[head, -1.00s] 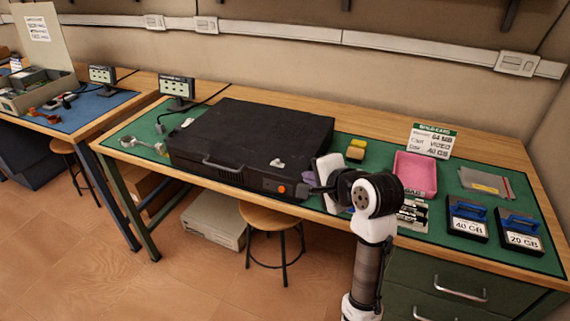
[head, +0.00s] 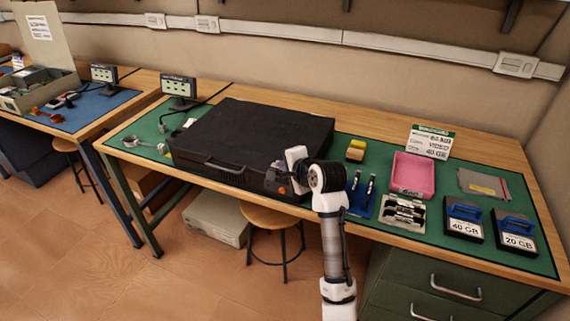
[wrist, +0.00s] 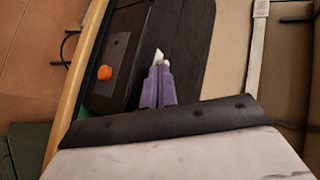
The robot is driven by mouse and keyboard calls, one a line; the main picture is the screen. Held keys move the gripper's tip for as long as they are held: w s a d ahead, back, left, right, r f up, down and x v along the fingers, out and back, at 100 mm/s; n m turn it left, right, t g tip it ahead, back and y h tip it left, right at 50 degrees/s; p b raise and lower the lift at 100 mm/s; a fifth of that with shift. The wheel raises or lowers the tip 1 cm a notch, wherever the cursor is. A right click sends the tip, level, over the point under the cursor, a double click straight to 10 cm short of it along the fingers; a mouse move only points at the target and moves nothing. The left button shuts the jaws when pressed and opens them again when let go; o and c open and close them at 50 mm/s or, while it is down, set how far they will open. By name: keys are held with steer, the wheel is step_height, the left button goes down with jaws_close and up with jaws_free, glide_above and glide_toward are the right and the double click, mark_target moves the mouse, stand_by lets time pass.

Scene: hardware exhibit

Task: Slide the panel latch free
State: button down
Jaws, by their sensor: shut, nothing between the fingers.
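A large black case (head: 250,137) lies flat on the green mat, with a handle (head: 225,168) and an orange button on its front. In the wrist view the case (wrist: 185,35) shows beyond my fingers. A small pale piece, likely the panel latch (wrist: 159,55), sits on it right at my fingertips; I cannot tell whether they touch. In the head view my gripper (head: 276,178) is at the case's front right edge and hides that piece. The purple fingers of my gripper (wrist: 160,67) are together, with nothing seen between them. The orange button (wrist: 104,73) is left of the fingers.
Right of the case are a yellow sponge (head: 355,150), a blue tool mat (head: 361,196), a pink tray (head: 413,172) and two labelled drives (head: 465,219) (head: 515,233). A stool (head: 270,217) stands below the bench front. A small monitor (head: 178,88) is behind left.

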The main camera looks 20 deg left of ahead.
steer(key=shift+a+r+p, duration=0.2)
steer(key=shift+a+p, duration=0.65)
steer(key=shift+a, duration=0.1)
steer(key=shift+a+f, duration=0.2)
steer(key=shift+a, duration=0.15)
steer(key=shift+d, duration=0.15)
